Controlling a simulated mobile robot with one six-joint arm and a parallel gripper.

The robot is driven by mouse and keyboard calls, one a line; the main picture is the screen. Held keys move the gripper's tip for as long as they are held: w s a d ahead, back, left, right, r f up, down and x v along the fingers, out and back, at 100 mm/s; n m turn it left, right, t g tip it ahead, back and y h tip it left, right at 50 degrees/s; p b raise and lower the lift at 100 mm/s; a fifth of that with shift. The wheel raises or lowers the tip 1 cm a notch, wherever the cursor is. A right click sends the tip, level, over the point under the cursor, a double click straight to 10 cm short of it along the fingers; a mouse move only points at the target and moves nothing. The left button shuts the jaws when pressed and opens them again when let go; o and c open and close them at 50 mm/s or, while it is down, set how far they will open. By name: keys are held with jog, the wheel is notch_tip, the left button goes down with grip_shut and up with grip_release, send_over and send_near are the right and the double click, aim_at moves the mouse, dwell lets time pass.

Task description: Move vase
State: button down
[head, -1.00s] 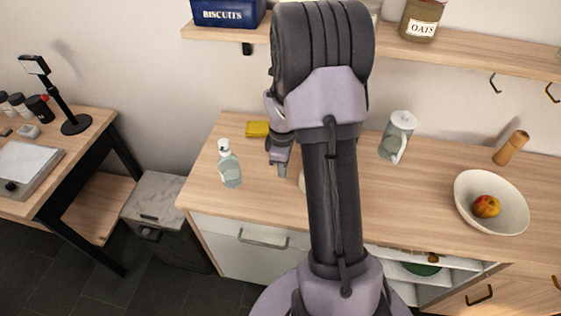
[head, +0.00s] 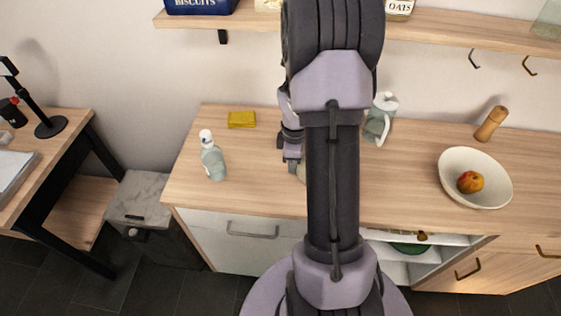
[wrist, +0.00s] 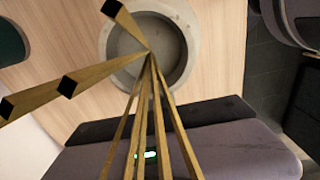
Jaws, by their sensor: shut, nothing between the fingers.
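The likely vase (head: 301,173) shows in the head view as a small pale edge on the wooden counter, mostly hidden behind my arm. In the wrist view a round, pale grey, thick-rimmed vessel (wrist: 116,45) is seen from above, and it seems to be this vase. Several thin square wooden sticks (wrist: 108,72) fan out over it, appearing to rise from its opening. My gripper (head: 292,168) is shut and empty, pointing down just left of the pale edge in the head view. I cannot tell whether it touches the vase or the sticks.
A soap bottle (head: 213,160) and yellow sponge (head: 241,119) are left on the counter. A glass jug (head: 376,124), wooden mill (head: 491,123) and white bowl (head: 458,191) with fruit stand right. A shelf (head: 450,29) runs above. Counter between bottle and gripper is clear.

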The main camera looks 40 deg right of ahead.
jog(key=s+d+p, duration=0.1)
jog(key=s+d, duration=0.4)
jog(key=s, duration=0.1)
jog(key=s+d+p, duration=0.2)
jog(key=s+d, duration=0.3)
jog(key=s, duration=0.1)
jog(key=s+d+p, duration=0.2)
jog(key=s+d, duration=0.3)
jog(key=s, duration=0.2)
jog(key=shift+d, duration=0.25)
jog(key=shift+w, duration=0.1)
